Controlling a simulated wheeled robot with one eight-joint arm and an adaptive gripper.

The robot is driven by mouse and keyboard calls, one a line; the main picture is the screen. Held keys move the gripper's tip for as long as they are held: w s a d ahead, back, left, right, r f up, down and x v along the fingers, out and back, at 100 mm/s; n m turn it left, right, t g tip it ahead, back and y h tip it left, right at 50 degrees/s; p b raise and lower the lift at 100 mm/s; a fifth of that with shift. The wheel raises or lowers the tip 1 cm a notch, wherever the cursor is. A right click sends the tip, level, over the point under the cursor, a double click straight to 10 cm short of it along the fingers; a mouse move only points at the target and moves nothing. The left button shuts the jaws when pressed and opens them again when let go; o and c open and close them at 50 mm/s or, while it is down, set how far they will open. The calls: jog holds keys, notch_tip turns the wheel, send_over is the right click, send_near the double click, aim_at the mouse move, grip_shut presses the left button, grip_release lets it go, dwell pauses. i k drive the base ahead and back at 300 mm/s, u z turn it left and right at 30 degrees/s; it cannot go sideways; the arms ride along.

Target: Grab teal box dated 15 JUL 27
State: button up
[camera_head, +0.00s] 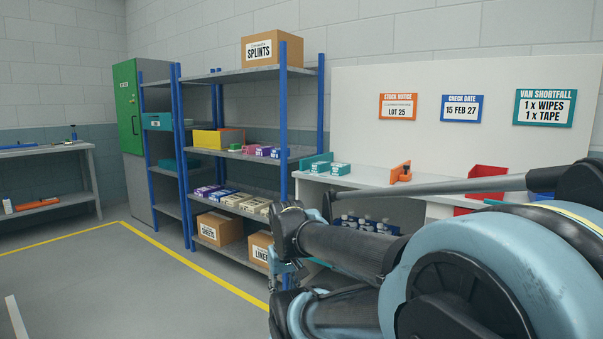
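Two small teal-and-white boxes stand on the white bench, a left one (319,168) and a right one (340,169). A teal panel or bin edge (316,159) is just behind them. Their labels are too small to read, so I cannot tell which, if either, is dated 15 JUL 27. My arm fills the lower right foreground. Its dark end parts, where my gripper (284,272) seems to be, are in front of the lower shelf and below the boxes, apart from them. The fingers are not clear enough to judge.
A blue-post shelf rack (283,110) holds several coloured boxes and cartons. On the bench are an orange tool or holder (400,172) and a red bin (487,180). Wall signs include a check date (461,108) reading 15 FEB 27. Open floor (130,285) lies left.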

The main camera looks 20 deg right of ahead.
aim_at(322, 167)
jog(key=z, duration=0.25)
jog(key=i, duration=0.85)
jog(key=z, duration=0.8)
jog(key=i, duration=0.35)
jog(key=z, duration=0.25)
